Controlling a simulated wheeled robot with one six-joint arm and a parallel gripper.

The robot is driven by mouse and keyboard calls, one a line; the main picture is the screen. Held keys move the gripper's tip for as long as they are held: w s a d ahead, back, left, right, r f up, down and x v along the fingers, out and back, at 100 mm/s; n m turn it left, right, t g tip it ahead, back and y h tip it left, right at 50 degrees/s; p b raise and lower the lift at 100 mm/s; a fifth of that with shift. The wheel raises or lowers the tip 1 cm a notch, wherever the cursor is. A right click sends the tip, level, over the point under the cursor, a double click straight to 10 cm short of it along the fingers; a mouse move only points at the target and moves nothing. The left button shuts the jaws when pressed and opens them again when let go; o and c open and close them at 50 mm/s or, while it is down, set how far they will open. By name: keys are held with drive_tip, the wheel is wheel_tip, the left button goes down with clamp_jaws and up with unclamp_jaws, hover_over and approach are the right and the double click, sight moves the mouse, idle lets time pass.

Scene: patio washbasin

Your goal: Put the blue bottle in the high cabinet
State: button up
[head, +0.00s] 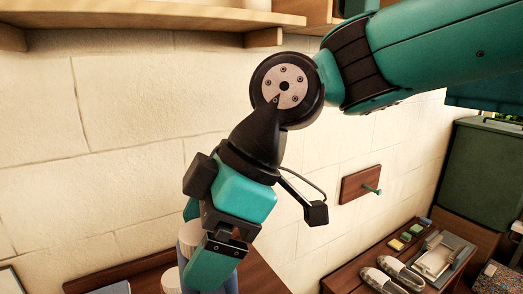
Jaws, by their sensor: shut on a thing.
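My gripper (203,250) points down at the lower middle of the head view, over a brown wooden surface. It is shut on a pale blue bottle (191,238), which is mostly hidden behind the near finger. A wooden box-like unit (312,12) is cut off by the top edge, right of a shelf. It may be the high cabinet, but too little shows to tell, and I cannot see whether it has a door.
A wooden wall shelf (150,17) runs along the top left. A white round lid or container (171,281) stands close to my gripper. A peg board (361,184) is on the wall. Slippers (393,276) and a tray (441,258) lie at lower right, near a green bin (484,175).

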drive_tip(key=w+d+f+m+t+h, duration=0.2)
drive_tip(key=w+d+f+m, duration=0.3)
drive_tip(key=d+f, duration=0.6)
drive_tip(key=w+d+f+m+t+h+b, duration=0.1)
drive_tip(key=w+d+f+m+t+h, duration=0.1)
drive_tip(key=w+d+f+m, duration=0.4)
drive_tip(key=w+d+f+m+t+h+b, duration=0.1)
drive_tip(key=w+d+f+m+t, duration=0.3)
drive_tip(key=d+f+m, duration=0.6)
drive_tip(key=shift+w+d+f+t+h, duration=0.3)
drive_tip(key=shift+w+d+f+h, duration=0.5)
drive_tip(key=shift+d+f, duration=3)
drive_tip(key=s+f, duration=0.1)
drive_tip(key=s+d+f, duration=0.1)
drive_tip(key=s+f, duration=0.1)
drive_tip(key=s, duration=0.1)
drive_tip(key=shift+d+f, duration=0.2)
drive_tip(key=shift+d, duration=0.15)
